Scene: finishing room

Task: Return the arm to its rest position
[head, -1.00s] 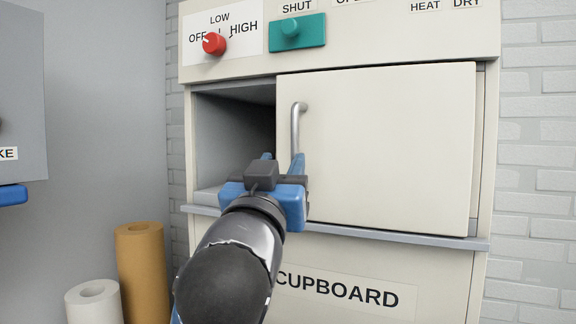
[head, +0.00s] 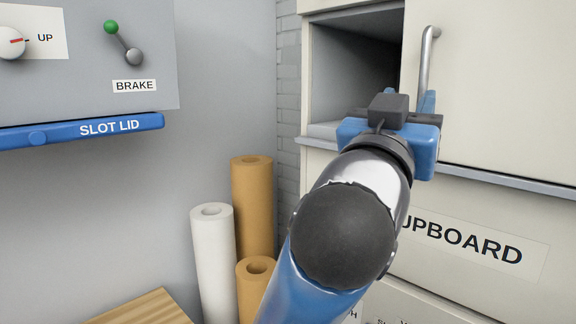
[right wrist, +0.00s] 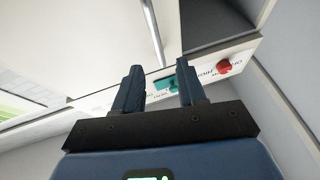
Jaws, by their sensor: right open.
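My right arm reaches up from the bottom of the head view. Its blue and black gripper (head: 408,102) is just in front of the cupboard's sliding door (head: 490,90), close to the metal handle (head: 425,68). In the right wrist view the two dark fingers of the right gripper (right wrist: 162,88) stand apart with nothing between them. The handle (right wrist: 153,28) passes above them there, apart from the fingers. The door is partly open, and the dark compartment (head: 350,75) shows at its left. My left gripper is not in view.
A grey panel with a brake lever (head: 123,43) and a blue slot lid (head: 90,130) is at the upper left. White (head: 212,260) and brown rolls (head: 252,200) stand against the wall. A wooden surface (head: 150,308) is at the lower left.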

